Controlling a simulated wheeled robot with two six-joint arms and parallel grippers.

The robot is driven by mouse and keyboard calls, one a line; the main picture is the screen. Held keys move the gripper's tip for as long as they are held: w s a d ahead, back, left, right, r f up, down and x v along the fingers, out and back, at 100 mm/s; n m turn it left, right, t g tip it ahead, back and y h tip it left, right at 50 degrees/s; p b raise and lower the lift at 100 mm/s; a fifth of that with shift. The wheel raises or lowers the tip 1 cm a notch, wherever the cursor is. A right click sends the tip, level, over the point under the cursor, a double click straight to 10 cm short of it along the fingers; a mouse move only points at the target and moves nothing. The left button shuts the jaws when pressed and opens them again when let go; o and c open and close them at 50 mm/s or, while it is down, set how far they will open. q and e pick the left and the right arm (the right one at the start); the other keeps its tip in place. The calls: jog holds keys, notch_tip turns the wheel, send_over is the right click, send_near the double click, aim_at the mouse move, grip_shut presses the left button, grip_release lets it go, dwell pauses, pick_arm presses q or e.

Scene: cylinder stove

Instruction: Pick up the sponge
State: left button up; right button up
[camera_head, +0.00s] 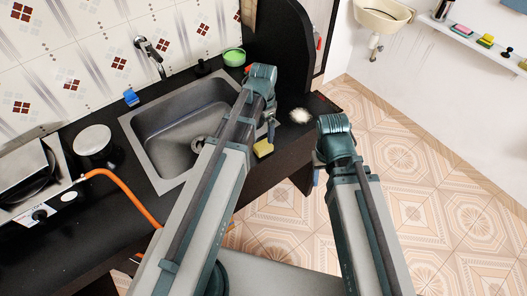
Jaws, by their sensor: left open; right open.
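A yellow sponge (263,149) lies on the dark counter, just right of the sink's near right corner. My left arm reaches across the sink, and its wrist bends down on the far side. My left gripper (270,132) is small and partly hidden by the arm; it is open, just above and beside the sponge, with nothing seen between its fingers. Whether it touches the sponge I cannot tell. My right arm is raised at the right over the floor, and its gripper is hidden behind the arm.
The metal sink (180,128) is left of the sponge. A green bowl (234,57) stands behind it, and a pale fluffy thing (300,116) lies to the right. A stove (30,180) with an orange hose (122,187) is at left. A wall shelf (470,42) holds small colored items.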

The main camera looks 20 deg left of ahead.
pick_arm(q)
jog(key=b, duration=0.4)
send_over(263, 145)
jog(key=f, duration=0.5)
jog(key=shift+s+d, duration=0.1)
jog(key=shift+s, duration=0.15)
jog(key=shift+f, duration=0.1)
jog(key=f+b, duration=0.5)
jog(key=shift+w+f, duration=0.1)
jog(key=shift+w, duration=0.1)
